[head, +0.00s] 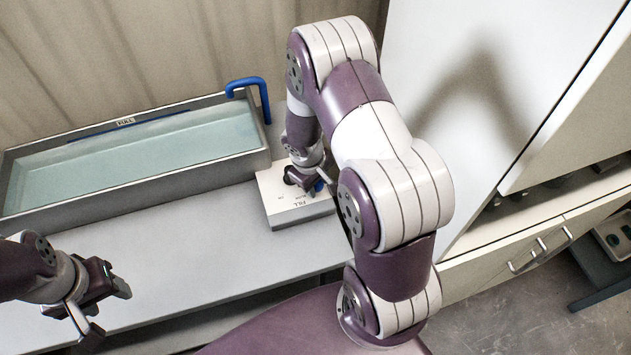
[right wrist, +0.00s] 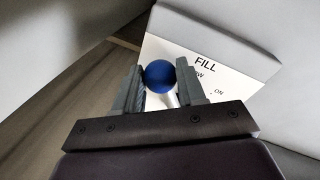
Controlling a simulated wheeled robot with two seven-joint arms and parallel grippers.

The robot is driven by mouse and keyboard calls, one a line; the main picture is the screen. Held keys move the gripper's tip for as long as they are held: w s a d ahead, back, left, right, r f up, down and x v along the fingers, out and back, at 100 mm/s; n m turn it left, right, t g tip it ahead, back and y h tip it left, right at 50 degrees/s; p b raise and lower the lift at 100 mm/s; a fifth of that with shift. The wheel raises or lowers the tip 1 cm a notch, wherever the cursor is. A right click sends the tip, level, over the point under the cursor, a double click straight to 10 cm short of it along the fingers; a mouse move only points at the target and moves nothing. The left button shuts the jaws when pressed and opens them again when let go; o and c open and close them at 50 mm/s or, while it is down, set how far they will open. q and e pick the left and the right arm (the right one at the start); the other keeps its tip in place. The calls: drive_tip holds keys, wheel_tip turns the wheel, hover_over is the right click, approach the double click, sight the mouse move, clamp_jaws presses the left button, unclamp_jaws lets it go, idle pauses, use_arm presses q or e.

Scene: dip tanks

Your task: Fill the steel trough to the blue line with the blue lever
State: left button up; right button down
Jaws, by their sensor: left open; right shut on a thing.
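The steel trough (head: 262,160) stands on the bench at the left, with pale blue-green water (head: 140,155) in it. A blue line (head: 150,119) runs along its inner back wall; the water surface is close below it, but I cannot tell the exact gap. The blue lever has a round blue knob (right wrist: 159,76) on a pale stem, on a white box (head: 285,212) marked FILL. My right gripper (head: 318,187) is shut on the lever knob, which sits between its fingers (right wrist: 160,85). My left gripper (head: 108,312) is open and empty in front of the trough.
A blue spout pipe (head: 250,82) bends over the trough's back right corner. A small label (head: 125,122) sits on the back rim. A white cabinet (head: 480,100) stands at the right. The bench top (head: 210,250) in front of the trough is clear.

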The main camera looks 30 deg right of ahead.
drive_tip(key=shift+w+r, duration=0.15)
drive_tip(key=c, duration=0.7)
unclamp_jaws()
drive_tip(key=r, duration=0.4)
drive_tip(key=a+r+p, duration=0.1)
drive_tip(key=r, duration=0.3)
drive_tip(key=a+r, duration=0.1)
drive_tip(key=r, duration=0.3)
drive_tip(key=shift+s+a+r, duration=0.15)
drive_tip(key=shift+s, duration=0.25)
drive_tip(key=s+a+r+m, duration=0.1)
drive_tip(key=s+a, duration=0.1)
drive_tip(key=s, duration=0.1)
drive_tip(key=s+a+r+m+y, duration=0.1)
drive_tip(key=s+a, duration=0.1)
drive_tip(key=a, duration=0.1)
drive_tip(key=s+a+r+m+y, duration=0.1)
drive_tip(key=s+a+r, duration=0.1)
drive_tip(key=s, duration=0.1)
drive_tip(key=shift+s+a+t, duration=0.2)
drive_tip(key=shift+s+t, duration=0.1)
drive_tip(key=shift+t, duration=0.1)
